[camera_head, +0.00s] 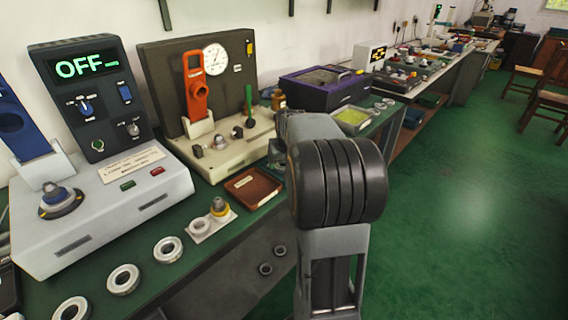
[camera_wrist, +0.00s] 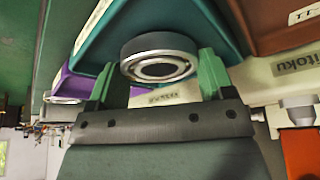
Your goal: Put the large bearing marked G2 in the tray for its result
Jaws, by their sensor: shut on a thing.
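In the wrist view my gripper (camera_wrist: 158,76) is shut on a large steel bearing ring (camera_wrist: 160,57) with a dark outer side, held between its two green fingers. No G2 mark can be read on it. A teal tray (camera_wrist: 95,45) lies behind the held ring; I cannot tell how far apart they are. A brown tray (camera_wrist: 262,25) with a partly cut-off label is at the upper right, and a purple tray (camera_wrist: 82,84) is at the left. In the head view the brown tray (camera_head: 253,188) shows left of my arm. My arm hides the gripper and held ring there.
Several rings, among them a near ring (camera_head: 123,279), lie along the bench's front edge. An OFF-display instrument (camera_head: 95,80) and an orange dial-gauge stand (camera_head: 195,90) are behind. A purple box (camera_head: 320,88) stands beyond my arm. Green floor at the right is open.

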